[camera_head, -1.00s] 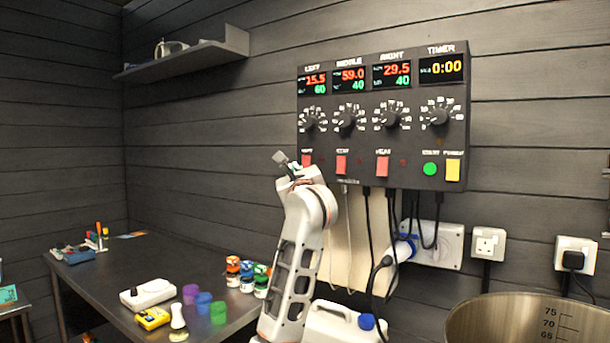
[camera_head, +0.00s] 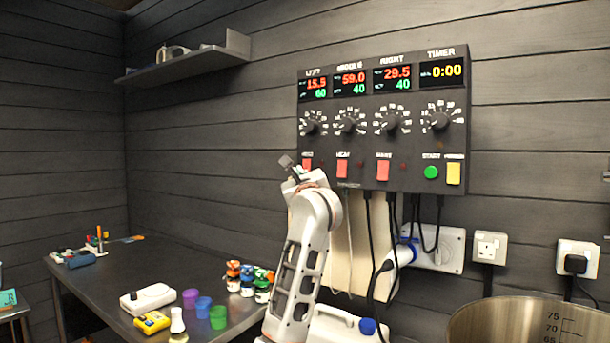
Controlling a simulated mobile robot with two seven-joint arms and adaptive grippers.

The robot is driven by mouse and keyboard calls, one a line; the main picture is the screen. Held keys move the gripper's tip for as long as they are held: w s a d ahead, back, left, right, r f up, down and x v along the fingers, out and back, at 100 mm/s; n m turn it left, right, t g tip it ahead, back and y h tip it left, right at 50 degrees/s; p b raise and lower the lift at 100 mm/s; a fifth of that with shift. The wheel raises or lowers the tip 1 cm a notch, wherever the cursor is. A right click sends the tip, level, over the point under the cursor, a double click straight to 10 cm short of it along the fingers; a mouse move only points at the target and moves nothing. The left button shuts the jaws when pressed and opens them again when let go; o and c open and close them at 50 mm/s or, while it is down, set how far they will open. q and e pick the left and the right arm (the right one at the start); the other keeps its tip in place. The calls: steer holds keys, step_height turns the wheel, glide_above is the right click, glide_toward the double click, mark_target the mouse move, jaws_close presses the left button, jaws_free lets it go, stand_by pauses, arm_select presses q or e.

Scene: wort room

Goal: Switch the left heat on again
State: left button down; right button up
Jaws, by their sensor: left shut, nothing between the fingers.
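The control panel (camera_head: 383,120) hangs on the wall. Its left display (camera_head: 313,85) reads 15.5 in red over 60 in green. The left knob (camera_head: 312,122) sits below it. The left heat switch (camera_head: 307,164) is a red rocker under that knob, and its lower part is close to my gripper in the picture. My left gripper (camera_head: 287,162) is shut and empty, just left of the left heat switch. I cannot tell whether it touches the switch or panel. The middle heat switch (camera_head: 342,169) and right heat switch (camera_head: 383,170) are also red. My right gripper is not in view.
Cables (camera_head: 368,235) hang under the panel. A metal pot (camera_head: 530,318) stands at the lower right. A white canister (camera_head: 345,325) is beside my arm. The table (camera_head: 215,262) holds several coloured pots and small devices. A shelf (camera_head: 190,62) is at upper left.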

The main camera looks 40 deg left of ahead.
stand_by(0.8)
arm_select(q)
steer(key=shift+w+f, duration=0.1)
steer(key=shift+w, duration=0.35)
steer(key=shift+w, duration=0.3)
stand_by(0.5)
steer(key=shift+s, duration=0.2)
steer(key=shift+s, duration=0.6)
